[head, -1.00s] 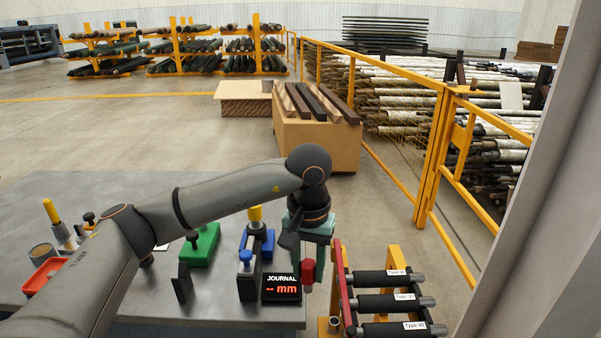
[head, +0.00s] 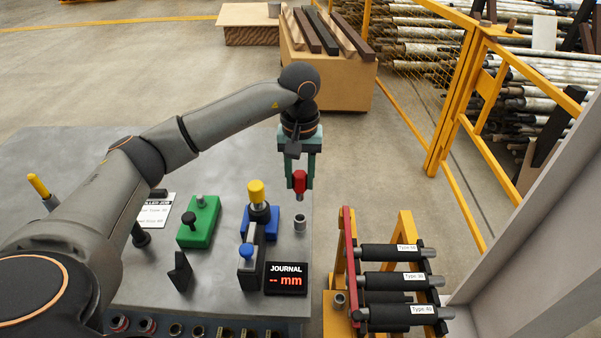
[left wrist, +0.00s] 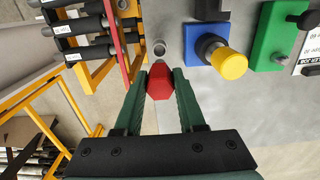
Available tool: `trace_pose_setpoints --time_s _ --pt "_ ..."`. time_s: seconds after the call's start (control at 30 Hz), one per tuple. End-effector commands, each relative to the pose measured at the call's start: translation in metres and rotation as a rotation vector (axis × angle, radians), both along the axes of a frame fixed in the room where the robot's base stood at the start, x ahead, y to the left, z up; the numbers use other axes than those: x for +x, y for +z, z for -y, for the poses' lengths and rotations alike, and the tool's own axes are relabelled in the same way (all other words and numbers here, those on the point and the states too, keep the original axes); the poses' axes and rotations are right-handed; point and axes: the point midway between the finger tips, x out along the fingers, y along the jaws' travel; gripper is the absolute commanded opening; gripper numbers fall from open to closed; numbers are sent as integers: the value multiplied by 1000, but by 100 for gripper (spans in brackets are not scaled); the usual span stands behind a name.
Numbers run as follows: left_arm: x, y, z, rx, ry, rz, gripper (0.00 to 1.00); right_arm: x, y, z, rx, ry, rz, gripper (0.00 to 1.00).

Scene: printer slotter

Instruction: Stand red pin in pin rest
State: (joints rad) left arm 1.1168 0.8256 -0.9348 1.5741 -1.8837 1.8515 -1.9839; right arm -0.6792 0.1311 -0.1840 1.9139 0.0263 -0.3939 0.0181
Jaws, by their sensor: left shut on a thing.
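My left gripper (head: 299,180) is shut on the red pin (head: 299,184), with a fingertip on each side of its red head. A small grey open-topped cylinder, perhaps the pin rest (head: 299,223), stands near the table's right edge. The pin is apart from it and appears above and beyond it in the head view. In the left wrist view this cylinder (left wrist: 160,49) lies just past the red head. My right gripper is not in view.
A blue block with a yellow knob (head: 257,193) and a JOURNAL display (head: 286,280) stand near the cylinder. A green block (head: 198,221) is farther left. A roller rack (head: 349,260) stands right of the table, with another small grey cylinder (head: 339,299) at its foot.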

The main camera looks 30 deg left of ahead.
Motion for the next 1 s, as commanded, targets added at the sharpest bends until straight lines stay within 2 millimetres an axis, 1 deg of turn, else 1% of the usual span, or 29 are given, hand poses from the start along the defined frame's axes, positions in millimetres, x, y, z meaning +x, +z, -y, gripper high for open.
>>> trace_pose_setpoints --time_s 0.47,0.67,1.0 --pt "0 -2 1 -1 -1 1 0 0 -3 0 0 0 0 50" --pt "0 -15 1 0 -1 0 0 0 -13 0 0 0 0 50" --pt "0 -49 1 -1 0 1 0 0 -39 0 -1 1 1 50"
